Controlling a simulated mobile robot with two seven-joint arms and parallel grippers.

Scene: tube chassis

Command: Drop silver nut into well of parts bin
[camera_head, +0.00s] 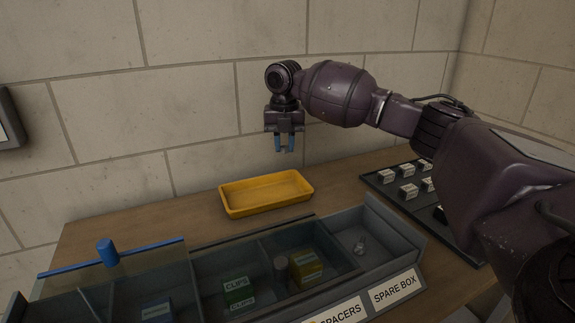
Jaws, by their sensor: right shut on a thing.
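The grey parts bin (335,217) stands on the table in front, with several open wells. A small silver piece (359,248) lies in its right well, behind the SPARE BOX label; I cannot tell if it is a nut. My left gripper is not in view.
An empty yellow tray (266,210) sits behind the bin. A green CLIPS box (239,291) and a yellow box (306,267) stand in bin wells. A clear lid with a blue knob (107,251) covers the left. A dark rack (385,187) with white blocks is right.

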